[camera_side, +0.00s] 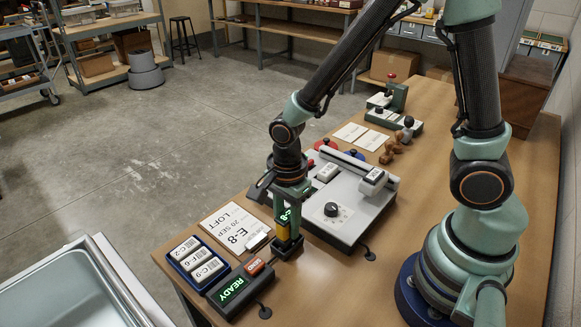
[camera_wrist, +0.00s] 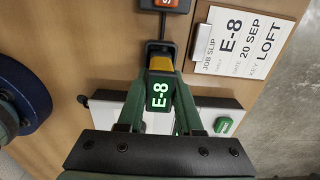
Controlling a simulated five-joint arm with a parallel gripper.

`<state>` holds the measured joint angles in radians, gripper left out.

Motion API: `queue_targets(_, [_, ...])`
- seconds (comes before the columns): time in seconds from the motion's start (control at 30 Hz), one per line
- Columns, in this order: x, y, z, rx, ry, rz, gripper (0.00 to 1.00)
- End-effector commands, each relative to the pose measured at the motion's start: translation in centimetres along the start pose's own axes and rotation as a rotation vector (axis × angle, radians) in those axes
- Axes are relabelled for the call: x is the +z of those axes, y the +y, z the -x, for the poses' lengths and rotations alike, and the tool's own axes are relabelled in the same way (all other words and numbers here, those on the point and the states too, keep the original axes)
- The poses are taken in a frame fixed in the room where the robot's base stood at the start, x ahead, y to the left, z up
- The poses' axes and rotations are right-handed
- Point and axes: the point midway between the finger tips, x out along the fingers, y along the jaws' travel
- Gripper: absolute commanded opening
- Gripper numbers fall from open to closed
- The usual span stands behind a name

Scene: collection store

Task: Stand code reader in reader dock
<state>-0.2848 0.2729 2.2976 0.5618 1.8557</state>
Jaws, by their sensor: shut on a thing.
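The code reader (camera_side: 283,230) is yellow and dark, with a lit green E-8 on its face; it also shows in the wrist view (camera_wrist: 160,95). My gripper (camera_side: 287,207) is shut on it, with one finger on each side in the wrist view (camera_wrist: 158,108). The reader is upright, its yellow lower part pointing down. The dark reader dock (camera_side: 289,250) is at its lower end, and it also shows in the wrist view (camera_wrist: 158,46). The lower end looks inside or right over the dock; I cannot tell whether it rests on the bottom.
A blue tray (camera_side: 176,265) of labelled blocks and a READY display (camera_side: 232,292) lie left of the dock, with an orange-topped switch (camera_side: 255,266). A job slip (camera_side: 236,228) lies behind. A grey-white machine with a knob (camera_side: 331,210) stands close on the right.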

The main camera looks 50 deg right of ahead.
Motion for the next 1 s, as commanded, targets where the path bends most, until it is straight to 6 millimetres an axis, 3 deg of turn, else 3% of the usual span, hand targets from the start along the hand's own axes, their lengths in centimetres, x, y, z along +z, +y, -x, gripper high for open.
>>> queue_targets(0.97, [0.0,0.0,-1.2,0.001,0.000,0.000,0.00])
queue_targets(1.0, [0.0,0.0,-1.2,0.000,0.000,0.000,0.38])
